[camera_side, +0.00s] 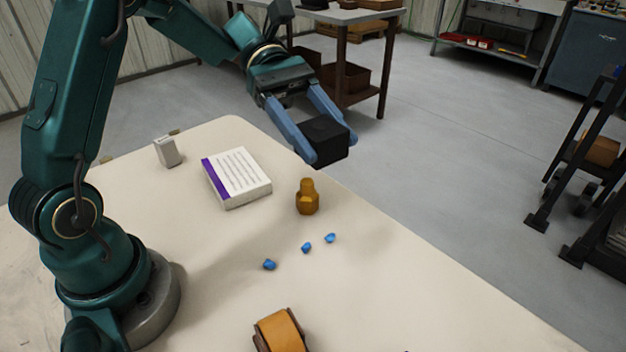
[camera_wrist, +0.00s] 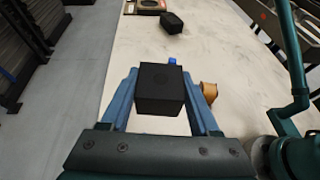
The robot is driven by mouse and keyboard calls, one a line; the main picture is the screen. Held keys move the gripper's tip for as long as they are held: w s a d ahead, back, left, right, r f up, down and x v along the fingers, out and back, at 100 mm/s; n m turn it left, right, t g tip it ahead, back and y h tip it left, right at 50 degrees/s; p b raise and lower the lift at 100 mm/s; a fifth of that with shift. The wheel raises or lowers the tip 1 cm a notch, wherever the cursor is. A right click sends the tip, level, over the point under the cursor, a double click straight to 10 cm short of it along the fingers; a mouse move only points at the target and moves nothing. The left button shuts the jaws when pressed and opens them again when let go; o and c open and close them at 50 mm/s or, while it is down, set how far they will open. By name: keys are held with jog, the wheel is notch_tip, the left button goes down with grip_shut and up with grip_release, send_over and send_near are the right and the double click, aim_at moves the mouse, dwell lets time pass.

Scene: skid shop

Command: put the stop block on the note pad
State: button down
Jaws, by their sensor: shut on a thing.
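My gripper (camera_side: 318,138) is shut on a black block, which I take to be the stop block (camera_side: 327,144). It holds the block in the air near the table's far edge, to the right of the note pad and apart from it. In the wrist view the block (camera_wrist: 160,88) sits between the two blue fingers. The note pad (camera_side: 245,172), white with printed lines and a purple band, lies flat on the table with nothing on it. I cannot make out the pad in the wrist view.
A brass fitting (camera_side: 307,198) stands right of the pad. Several small blue pieces (camera_side: 306,247) lie nearer the camera. A small white-grey block (camera_side: 167,152) stands left of the pad. An orange-brown roll (camera_side: 279,331) lies in front. Another black block (camera_wrist: 172,22) is farther along the table.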

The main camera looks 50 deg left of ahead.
jog(key=s+a+f+m+g+y, duration=0.3)
jog(key=s+f+m+g, duration=0.35)
jog(key=s+g, duration=0.2)
jog(key=s+a+f+m+g+y, duration=0.35)
jog(key=s+a+m+y, duration=0.35)
jog(key=a+m+y, duration=0.35)
jog(key=w+a+r+m+t+y, duration=0.2)
jog(key=a+r+m+t+y, duration=0.3)
jog(key=a+m+t+y, duration=0.3)
jog(key=w+a+r+m+t+y, duration=0.3)
jog(key=a+r+m+t+y, duration=0.25)
jog(key=a+m, duration=0.4)
send_over(234, 170)
notch_tip(234, 170, down, 12)
jog(key=shift+f, duration=2.15)
